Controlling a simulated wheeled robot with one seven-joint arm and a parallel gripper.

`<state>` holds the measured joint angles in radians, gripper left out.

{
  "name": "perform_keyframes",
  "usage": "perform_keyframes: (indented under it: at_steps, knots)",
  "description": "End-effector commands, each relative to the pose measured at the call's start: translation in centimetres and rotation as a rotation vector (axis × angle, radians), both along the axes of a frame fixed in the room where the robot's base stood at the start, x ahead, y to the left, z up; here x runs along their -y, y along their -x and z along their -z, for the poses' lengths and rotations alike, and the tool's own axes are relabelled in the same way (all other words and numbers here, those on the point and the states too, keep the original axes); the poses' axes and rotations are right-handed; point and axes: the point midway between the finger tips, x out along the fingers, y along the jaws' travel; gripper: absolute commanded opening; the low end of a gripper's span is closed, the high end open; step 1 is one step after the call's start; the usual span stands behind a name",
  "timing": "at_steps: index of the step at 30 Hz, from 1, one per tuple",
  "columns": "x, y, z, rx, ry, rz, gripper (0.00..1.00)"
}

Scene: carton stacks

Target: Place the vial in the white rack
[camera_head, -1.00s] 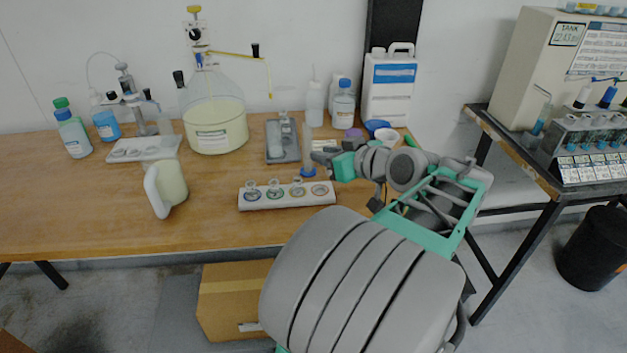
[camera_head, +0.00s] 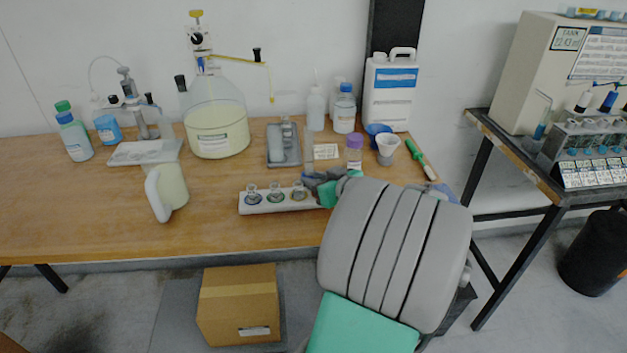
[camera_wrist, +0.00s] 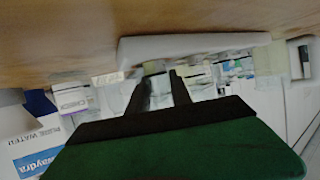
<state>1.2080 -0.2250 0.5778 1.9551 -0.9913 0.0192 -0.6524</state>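The white rack (camera_head: 283,206) lies on the wooden table, front centre. Several clear glass vials show in it; the nearest to my gripper is a vial (camera_head: 299,191). The rack's right end is hidden by my arm. My gripper (camera_head: 312,180) is low over the table at that end. In the wrist view, the rack (camera_wrist: 195,45) crosses the upper middle, and my two dark fingers (camera_wrist: 161,82) point at it with a gap between them. A pale, blurred patch shows in the gap; I cannot tell whether it is a held clear vial or background.
A grey tray (camera_head: 284,155) lies behind the rack. A white-handled jug (camera_head: 168,188) stands left. The table front left of the rack is clear.

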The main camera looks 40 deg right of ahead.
Motion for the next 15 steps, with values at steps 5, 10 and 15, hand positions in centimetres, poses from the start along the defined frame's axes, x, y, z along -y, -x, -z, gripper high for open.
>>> perform_keyframes:
  at_steps: [5,10,15]
  knots:
    - [0.0,0.0,-0.1,0.0,0.0,0.0,0.32]
    - [0.0,0.0,-0.4,0.0,0.0,0.0,0.32]
    - [0.1,2.1,-1.3,0.001,0.002,0.007,0.32]
